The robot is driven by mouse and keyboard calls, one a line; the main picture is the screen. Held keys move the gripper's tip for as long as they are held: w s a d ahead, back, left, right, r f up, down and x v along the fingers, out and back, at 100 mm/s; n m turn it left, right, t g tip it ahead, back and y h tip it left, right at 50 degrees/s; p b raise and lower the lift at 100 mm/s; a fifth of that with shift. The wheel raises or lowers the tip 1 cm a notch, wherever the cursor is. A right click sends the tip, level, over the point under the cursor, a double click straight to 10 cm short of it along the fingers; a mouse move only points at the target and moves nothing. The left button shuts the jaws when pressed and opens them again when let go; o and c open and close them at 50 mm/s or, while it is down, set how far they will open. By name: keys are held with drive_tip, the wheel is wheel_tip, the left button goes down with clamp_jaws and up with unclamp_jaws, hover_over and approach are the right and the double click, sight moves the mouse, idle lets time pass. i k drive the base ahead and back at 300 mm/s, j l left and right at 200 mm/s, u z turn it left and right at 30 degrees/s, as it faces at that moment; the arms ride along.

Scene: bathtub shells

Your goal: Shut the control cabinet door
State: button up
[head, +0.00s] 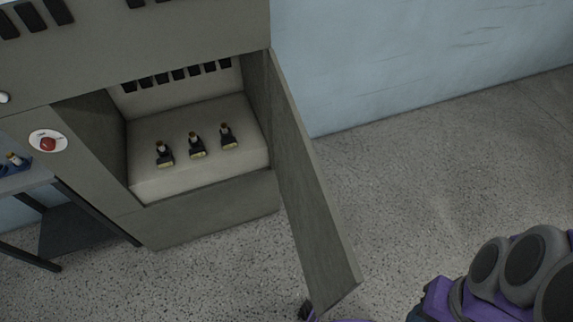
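The grey control cabinet (210,222) stands at the upper left with its front opening uncovered. Its door (308,190) hangs wide open from the right side of the opening and sticks out toward me, its free end near the bottom of the view. Inside, three dark bottle-like items with pale tops stand on a light shelf (185,175). A small dark and purple part (308,311) shows at the bottom edge beside the door's free end. It may be my gripper, mostly cut off by the frame, so its fingers and any contact cannot be made out.
My purple and grey arm links fill the lower right corner. A red button (48,144) sits on the cabinet's left front. A dark-framed table (75,205) stands left of the cabinet. Speckled floor (400,190) is clear right of the door, up to the pale blue wall (400,60).

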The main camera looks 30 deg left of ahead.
sight(331, 270)
drive_tip(key=i+l+u, duration=0.1)
drive_tip(key=u, duration=0.35)
drive_tip(key=i+l+u, duration=0.1)
drive_tip(key=u, duration=0.3)
drive_tip(key=i+l+u, duration=0.15)
drive_tip(key=u, duration=0.3)
drive_tip(key=l+u, duration=0.2)
drive_tip(key=u, duration=0.2)
drive_tip(key=i+l+u, duration=0.1)
drive_tip(key=l+u, duration=0.5)
drive_tip(key=u, duration=0.15)
drive_tip(key=l+u, duration=0.35)
drive_tip(key=k+j+u, duration=0.1)
drive_tip(key=k, duration=0.3)
drive_tip(key=k+j+u, duration=0.1)
drive_tip(key=k+j, duration=0.2)
drive_tip(key=k, duration=0.1)
